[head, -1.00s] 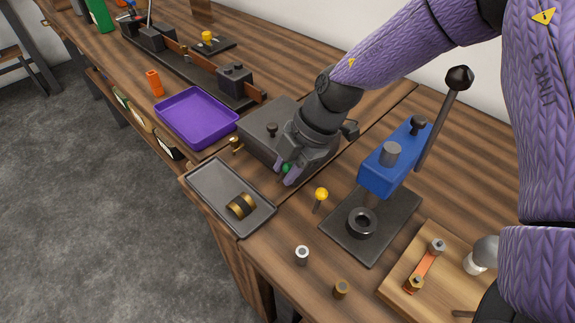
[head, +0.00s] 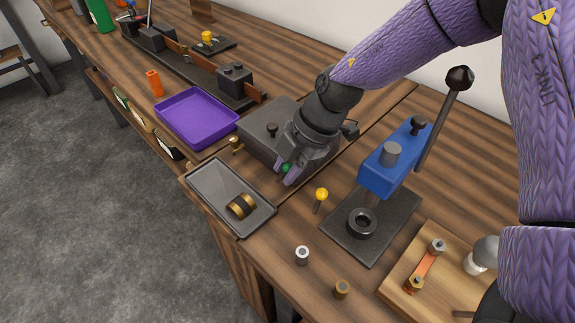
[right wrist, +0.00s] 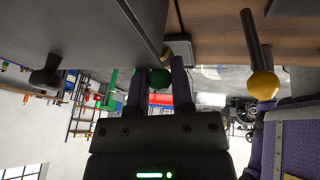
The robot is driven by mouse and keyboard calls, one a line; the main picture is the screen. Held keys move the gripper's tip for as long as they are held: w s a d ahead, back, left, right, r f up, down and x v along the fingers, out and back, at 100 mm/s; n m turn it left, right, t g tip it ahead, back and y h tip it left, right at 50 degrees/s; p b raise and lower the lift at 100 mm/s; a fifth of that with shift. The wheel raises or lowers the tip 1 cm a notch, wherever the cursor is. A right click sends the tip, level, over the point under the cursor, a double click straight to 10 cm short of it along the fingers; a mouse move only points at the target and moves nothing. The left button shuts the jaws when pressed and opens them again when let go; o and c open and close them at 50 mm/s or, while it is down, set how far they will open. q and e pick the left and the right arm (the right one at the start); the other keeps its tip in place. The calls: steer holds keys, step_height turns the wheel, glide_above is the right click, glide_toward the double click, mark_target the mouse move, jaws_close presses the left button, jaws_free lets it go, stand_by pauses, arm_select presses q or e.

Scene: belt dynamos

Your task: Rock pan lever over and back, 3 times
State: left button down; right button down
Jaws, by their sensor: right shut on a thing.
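My right gripper (head: 287,169) is at the front side of a grey box (head: 262,133), with its fingers pointing down and toward the front. It is shut on a small green knob (head: 286,167), which I take to be the pan lever's. The green knob also shows between the two fingertips in the right wrist view (right wrist: 160,78). The lever's shaft is mostly hidden by the fingers, so its tilt cannot be told. A grey metal pan (head: 209,184) in front of the box holds a brass and black roll (head: 241,206). My left gripper is not in view.
A yellow-knobbed post (head: 321,194) stands close to the right of the gripper. A blue press (head: 391,165) with a long handle stands further right. A brass knob (head: 236,144) and a purple tray (head: 197,118) are to the left. Small cylinders stand near the front edge.

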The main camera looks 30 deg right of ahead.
steer(key=shift+s+f, duration=0.15)
steer(key=shift+w+a+f+g+b, duration=0.1)
steer(key=shift+w+g+b, duration=0.1)
steer(key=shift+g+b, duration=0.25)
steer(key=shift+w+b, duration=0.15)
steer(key=shift+b, duration=0.15)
steer(key=shift+r+g, duration=0.2)
steer(key=shift+g, duration=0.05)
steer(key=shift+r+h, duration=0.1)
steer(key=shift+h, duration=0.2)
steer(key=c, duration=0.5)
jaws_free()
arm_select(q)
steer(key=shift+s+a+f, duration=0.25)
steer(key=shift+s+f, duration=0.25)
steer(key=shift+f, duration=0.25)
arm_select(e)
steer(key=shift+w, duration=0.1)
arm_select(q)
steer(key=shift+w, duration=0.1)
arm_select(e)
steer(key=shift+r, duration=0.1)
